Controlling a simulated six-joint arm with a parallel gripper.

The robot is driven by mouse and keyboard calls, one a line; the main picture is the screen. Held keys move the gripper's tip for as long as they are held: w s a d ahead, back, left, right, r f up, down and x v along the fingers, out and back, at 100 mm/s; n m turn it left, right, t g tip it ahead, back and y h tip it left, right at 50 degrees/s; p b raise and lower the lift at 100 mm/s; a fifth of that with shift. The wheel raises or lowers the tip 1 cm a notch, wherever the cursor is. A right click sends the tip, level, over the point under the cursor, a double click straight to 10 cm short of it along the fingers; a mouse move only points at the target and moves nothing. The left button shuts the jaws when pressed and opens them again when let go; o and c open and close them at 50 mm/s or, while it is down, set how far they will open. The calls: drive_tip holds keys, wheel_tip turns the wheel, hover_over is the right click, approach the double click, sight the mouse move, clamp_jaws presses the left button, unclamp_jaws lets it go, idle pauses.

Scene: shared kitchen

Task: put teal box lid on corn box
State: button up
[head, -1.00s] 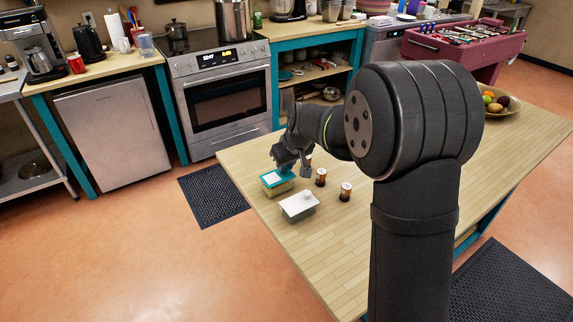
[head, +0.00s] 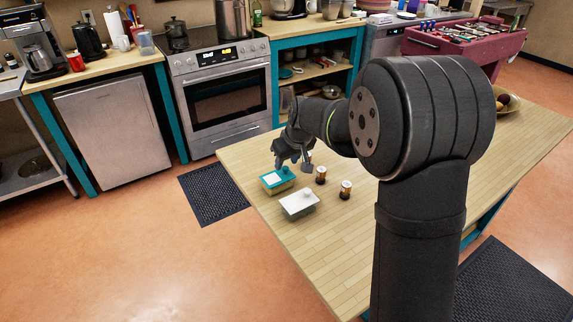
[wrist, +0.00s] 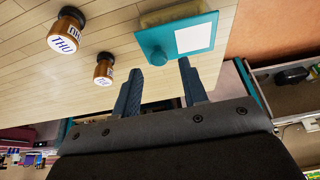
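The teal lid (head: 276,179), with a knob and a white label, rests on the corn box (head: 271,189) near the table's left edge. In the wrist view the teal lid (wrist: 196,40) shows above my fingers, with part of the yellowish corn box (wrist: 168,15) beyond it. I cannot tell whether the lid is fully seated. My gripper (head: 294,163) is just above and beside the lid. In the wrist view my gripper (wrist: 161,66) has its two fingers apart with nothing between them, clear of the knob.
A box with a white lid (head: 298,202) stands close in front. Small brown bottles (head: 321,175) and (head: 346,190) stand to the right; one bottle (wrist: 65,32) reads THU in the wrist view. The table's front is clear. A fruit bowl (head: 508,103) sits at the far right.

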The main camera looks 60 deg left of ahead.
drive_tip(key=v, duration=1)
drive_tip(key=shift+r, duration=0.35)
drive_tip(key=shift+d, duration=0.1)
drive_tip(key=x, duration=1.2)
drive_tip(key=shift+f, duration=0.45)
drive_tip(key=shift+r, duration=0.3)
drive_tip(key=shift+d+f, duration=0.1)
